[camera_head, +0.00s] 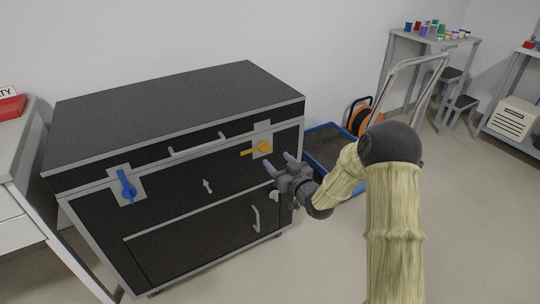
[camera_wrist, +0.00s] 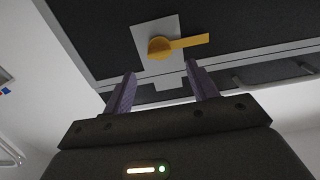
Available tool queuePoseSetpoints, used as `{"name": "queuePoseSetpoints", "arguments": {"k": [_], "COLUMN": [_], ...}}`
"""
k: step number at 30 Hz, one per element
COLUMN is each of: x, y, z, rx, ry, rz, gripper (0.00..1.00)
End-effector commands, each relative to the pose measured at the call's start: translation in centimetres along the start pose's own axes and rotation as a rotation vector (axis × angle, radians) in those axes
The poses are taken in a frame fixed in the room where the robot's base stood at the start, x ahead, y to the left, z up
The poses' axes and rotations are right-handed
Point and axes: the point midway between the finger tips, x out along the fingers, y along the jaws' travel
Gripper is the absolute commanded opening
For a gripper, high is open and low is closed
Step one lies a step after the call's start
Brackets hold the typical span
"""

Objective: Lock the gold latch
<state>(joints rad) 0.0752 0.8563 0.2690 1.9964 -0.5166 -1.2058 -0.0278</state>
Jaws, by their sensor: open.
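The gold latch (camera_head: 257,150) is on the front of a black case with grey edging, at its right side. Its lever lies about level, on a grey square plate. In the wrist view the latch (camera_wrist: 170,45) has its round hub between and beyond my finger tips, with the lever pointing right. My gripper (camera_head: 281,164) is open and empty, a little below and to the right of the latch in the head view. In the wrist view my gripper's two purple fingers (camera_wrist: 158,82) stand apart, and I see no contact with the latch.
The black case (camera_head: 170,110) also has a blue latch (camera_head: 126,186) at left, pointing up, a top handle (camera_head: 197,146) and a small grey knob (camera_head: 207,186). A blue-edged cart (camera_head: 335,150) stands behind my arm at right. A white bench (camera_head: 20,190) is at left.

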Motion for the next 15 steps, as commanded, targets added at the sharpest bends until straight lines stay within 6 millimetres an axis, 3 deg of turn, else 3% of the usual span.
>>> {"name": "queuePoseSetpoints", "arguments": {"k": [9, 15], "x": [4.8, 5.8], "y": [0.0, 0.0], "z": [0.2, 0.0], "rx": [0.0, -0.001], "ry": [0.001, 0.0], "rz": [-0.001, 0.0], "gripper": [0.58, 0.58]}}
